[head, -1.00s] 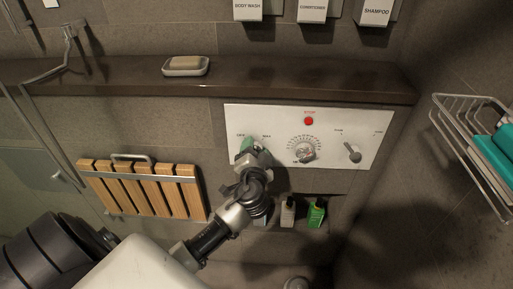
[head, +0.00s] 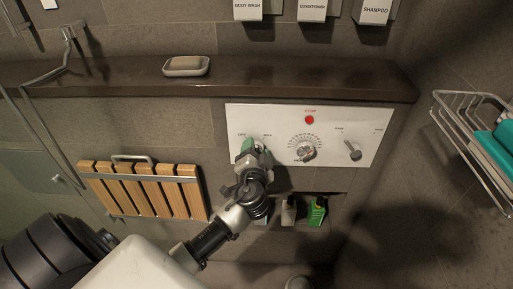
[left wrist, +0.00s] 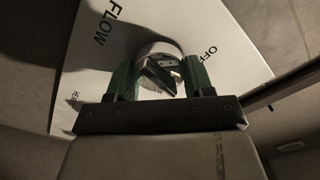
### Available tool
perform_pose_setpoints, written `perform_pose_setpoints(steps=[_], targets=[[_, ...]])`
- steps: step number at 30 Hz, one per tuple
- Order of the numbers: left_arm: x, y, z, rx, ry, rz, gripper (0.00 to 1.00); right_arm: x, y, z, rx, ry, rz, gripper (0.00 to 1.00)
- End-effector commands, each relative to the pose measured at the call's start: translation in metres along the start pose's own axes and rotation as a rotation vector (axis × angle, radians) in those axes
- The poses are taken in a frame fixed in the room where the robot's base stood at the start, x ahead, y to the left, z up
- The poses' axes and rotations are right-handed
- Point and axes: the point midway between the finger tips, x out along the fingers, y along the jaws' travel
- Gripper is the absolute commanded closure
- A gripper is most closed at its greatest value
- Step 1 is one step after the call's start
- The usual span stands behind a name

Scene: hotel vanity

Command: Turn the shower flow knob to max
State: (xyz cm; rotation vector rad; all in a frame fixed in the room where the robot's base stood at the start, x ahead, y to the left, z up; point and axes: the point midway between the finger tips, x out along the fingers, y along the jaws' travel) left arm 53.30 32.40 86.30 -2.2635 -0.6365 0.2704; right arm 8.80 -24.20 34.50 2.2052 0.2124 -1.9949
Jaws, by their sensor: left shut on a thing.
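The white shower control panel (head: 348,122) is on the grey tiled wall. My left gripper (head: 251,148), with green fingertips, is at the left end of this panel. In the left wrist view, my left gripper (left wrist: 160,80) is shut on the round metal flow knob (left wrist: 160,58), one finger on each side. The knob's dark bar lies at a slant between the fingers. "FLOW" and "OFF" show on the panel around it. In the head view, the gripper hides the knob. My right gripper is in neither view.
A dial (head: 306,151), a red stop button (head: 309,119) and a lever knob (head: 353,150) are farther right on the panel. A dark shelf (head: 290,80) with a soap dish (head: 186,71) runs above. Bottles (head: 317,212) stand in a niche below. A wooden folding seat (head: 143,190) is at left.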

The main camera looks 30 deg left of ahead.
Motion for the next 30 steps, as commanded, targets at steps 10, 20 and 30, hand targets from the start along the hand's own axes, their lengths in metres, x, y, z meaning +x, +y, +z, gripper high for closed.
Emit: perform_pose_setpoints(steps=[10,20,30], targets=[[0.001,0.0,0.002,0.002,-0.005,-0.002,0.22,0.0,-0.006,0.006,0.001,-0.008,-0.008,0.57],[-0.004,0.0,0.001,0.0,-0.002,0.0,0.22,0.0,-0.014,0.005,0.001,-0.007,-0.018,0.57],[-0.064,0.001,0.002,-0.001,-0.004,0.002,0.22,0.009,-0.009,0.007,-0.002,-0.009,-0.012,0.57]])
